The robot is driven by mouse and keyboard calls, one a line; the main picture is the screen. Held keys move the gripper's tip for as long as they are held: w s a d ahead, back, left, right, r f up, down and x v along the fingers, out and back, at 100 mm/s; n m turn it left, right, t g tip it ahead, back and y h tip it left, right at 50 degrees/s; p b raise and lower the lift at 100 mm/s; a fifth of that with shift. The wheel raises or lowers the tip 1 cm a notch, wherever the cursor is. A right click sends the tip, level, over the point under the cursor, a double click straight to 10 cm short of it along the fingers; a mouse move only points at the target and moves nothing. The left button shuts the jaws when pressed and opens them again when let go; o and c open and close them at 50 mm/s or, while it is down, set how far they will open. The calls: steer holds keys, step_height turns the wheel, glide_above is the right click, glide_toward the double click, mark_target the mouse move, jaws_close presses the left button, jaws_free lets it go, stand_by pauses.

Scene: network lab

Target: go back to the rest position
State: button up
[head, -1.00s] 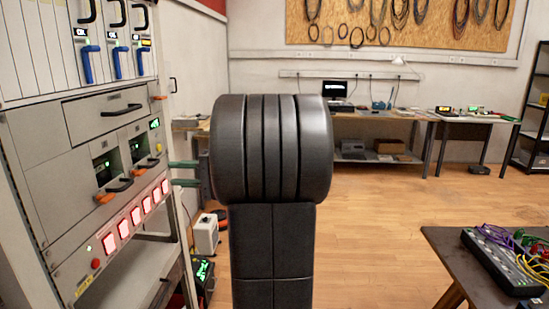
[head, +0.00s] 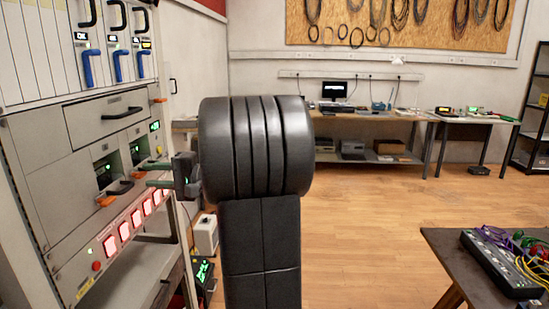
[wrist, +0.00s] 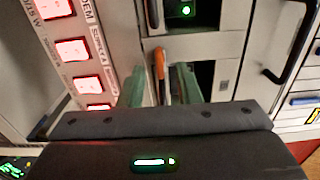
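My gripper (head: 160,175) is in front of the grey equipment rack (head: 62,178) at the left of the head view. Its two green fingers are apart with nothing held between them. In the wrist view the open fingers (wrist: 161,88) point at the rack front. An orange latch (wrist: 160,62) shows in the gap between them, beyond the fingertips; I cannot tell how far. My dark arm stands upright in the middle of the head view and hides part of the room behind it.
The rack has black handles, blue levers (head: 118,66) and a row of red-lit switches (head: 124,232). A dark table (head: 445,250) with a power strip (head: 500,262) is at the lower right. A workbench (head: 372,117) stands at the back wall. The wooden floor between is clear.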

steer(key=shift+a, duration=1.05)
steer(key=n+b, duration=0.1)
steer(key=n, duration=0.1)
steer(key=shift+w+n, duration=0.1)
steer(key=shift+n, duration=0.2)
steer(key=n+b, duration=0.1)
steer(key=n, duration=0.4)
steer(key=shift+r, duration=0.1)
steer(key=n, duration=0.5)
steer(key=shift+r+p, duration=0.15)
steer(key=shift+p, duration=0.2)
steer(key=n+p, duration=0.3)
steer(key=n, duration=0.1)
steer(key=shift+n, duration=0.5)
steer(key=shift+p, duration=0.35)
steer(key=shift+s, duration=0.2)
